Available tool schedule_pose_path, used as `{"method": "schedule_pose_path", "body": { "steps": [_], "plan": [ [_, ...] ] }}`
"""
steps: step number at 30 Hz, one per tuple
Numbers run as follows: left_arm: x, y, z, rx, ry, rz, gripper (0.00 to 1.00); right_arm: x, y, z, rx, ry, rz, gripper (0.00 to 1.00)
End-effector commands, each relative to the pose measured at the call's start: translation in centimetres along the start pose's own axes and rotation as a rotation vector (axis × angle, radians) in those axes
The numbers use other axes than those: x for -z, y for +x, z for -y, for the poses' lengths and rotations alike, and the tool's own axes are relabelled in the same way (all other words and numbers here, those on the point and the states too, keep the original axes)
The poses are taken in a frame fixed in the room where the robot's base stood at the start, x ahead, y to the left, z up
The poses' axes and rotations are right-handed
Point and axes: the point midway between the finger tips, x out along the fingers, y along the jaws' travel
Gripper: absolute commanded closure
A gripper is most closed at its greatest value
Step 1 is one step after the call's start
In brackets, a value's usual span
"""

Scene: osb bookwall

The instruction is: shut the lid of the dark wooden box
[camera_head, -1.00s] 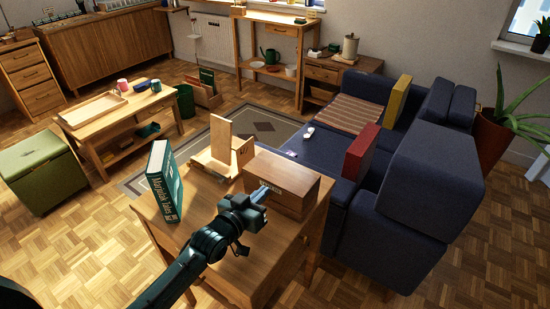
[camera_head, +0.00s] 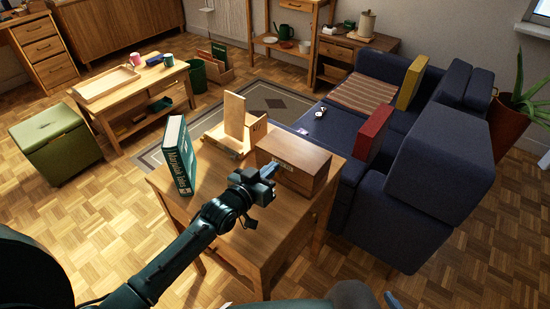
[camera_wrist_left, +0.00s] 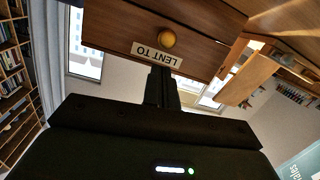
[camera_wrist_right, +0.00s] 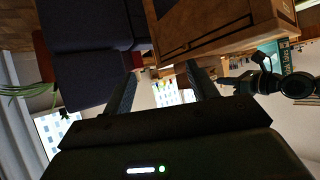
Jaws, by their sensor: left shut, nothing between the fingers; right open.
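The dark wooden box (camera_head: 305,160) stands on the wooden table. Its top lies flat and looks down in the head view; whether it is fully closed I cannot tell. The left wrist view shows its wooden face (camera_wrist_left: 110,30) with a round knob (camera_wrist_left: 166,38) and a "LENT TO" label (camera_wrist_left: 165,54). My left gripper (camera_head: 274,168) is shut and empty at the box's front, close below the label; contact is unclear. My right gripper (camera_wrist_right: 163,82) is open and empty, below the box in that picture.
A green book (camera_head: 180,155) stands upright on the table (camera_head: 245,240), left of a light wooden stand (camera_head: 235,125). A dark blue sofa (camera_head: 435,160) with a red cushion or book (camera_head: 374,132) is close on the right. The table's front part is clear.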

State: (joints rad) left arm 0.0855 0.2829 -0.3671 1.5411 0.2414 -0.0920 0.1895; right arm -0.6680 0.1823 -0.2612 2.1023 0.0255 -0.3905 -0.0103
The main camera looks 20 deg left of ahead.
Motion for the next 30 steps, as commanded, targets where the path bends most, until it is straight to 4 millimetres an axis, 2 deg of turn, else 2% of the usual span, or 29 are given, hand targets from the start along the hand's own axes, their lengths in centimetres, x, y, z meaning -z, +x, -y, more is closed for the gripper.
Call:
{"method": "schedule_pose_path", "body": {
  "steps": [1, 3, 4, 6, 12, 18, 26, 30],
  "plan": [
    [1.8, -0.1, -0.1, 0.000, 0.001, -0.001, 1.00, 0.6, -0.7, -0.3, -0.009, 0.002, 0.017, 0.42],
    [3.2, -0.1, -0.1, 0.000, 0.001, -0.002, 1.00, 0.4, -0.9, -0.8, -0.030, 0.018, 0.045, 0.42],
    [1.6, -0.6, 0.0, 0.001, 0.000, 0.005, 1.00, -0.8, -0.3, -1.0, -0.037, 0.025, 0.054, 0.42],
    [-0.2, -2.1, 0.2, 0.001, -0.001, 0.006, 1.00, -1.1, 0.1, -0.8, -0.030, 0.021, 0.044, 0.42],
    [-2.8, -5.4, 0.5, 0.000, 0.000, 0.002, 1.00, -0.9, 0.3, -0.6, -0.020, 0.014, 0.025, 0.42],
    [-4.1, -7.2, 0.7, 0.001, 0.001, 0.000, 1.00, -0.9, 0.4, -0.3, -0.013, 0.012, 0.016, 0.42],
    [-4.3, -7.6, 0.8, 0.000, 0.001, -0.002, 1.00, -0.2, 0.2, -0.3, -0.009, 0.007, 0.002, 0.42],
    [-5.1, -8.6, -0.1, 0.002, 0.002, 0.029, 1.00, 0.0, 0.1, -0.3, -0.009, 0.006, 0.003, 0.42]
  ]
}}
